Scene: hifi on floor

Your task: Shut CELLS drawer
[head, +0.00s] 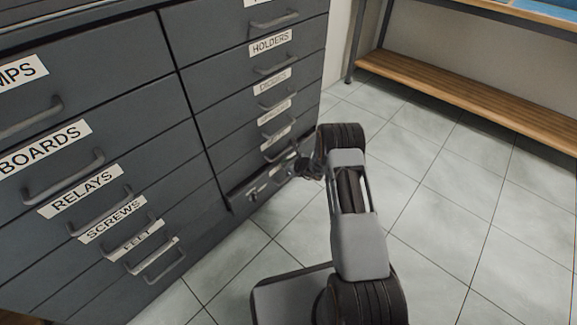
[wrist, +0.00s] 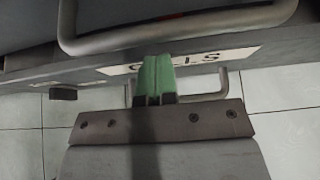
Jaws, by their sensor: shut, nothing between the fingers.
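The CELLS drawer (head: 240,196) is the lowest in the right column of the grey cabinet in the head view. Its front stands out a little past the drawers above. In the wrist view its white label (wrist: 205,57) shows "C" and "LS", with the middle letters hidden behind my fingers. Its grey bar handle (wrist: 222,86) is below the label, partly hidden. My gripper (head: 302,168) is low by this drawer's right end in the head view. Its green fingertips (wrist: 157,75) are shut and empty, right at the label; I cannot tell whether they touch.
Another drawer's handle (wrist: 180,32) crosses close above my fingers in the wrist view. The HOLDERS drawer (head: 262,55) and others above look shut. A wooden bench shelf (head: 470,95) stands at the back right. The tiled floor (head: 440,200) right of my arm is clear.

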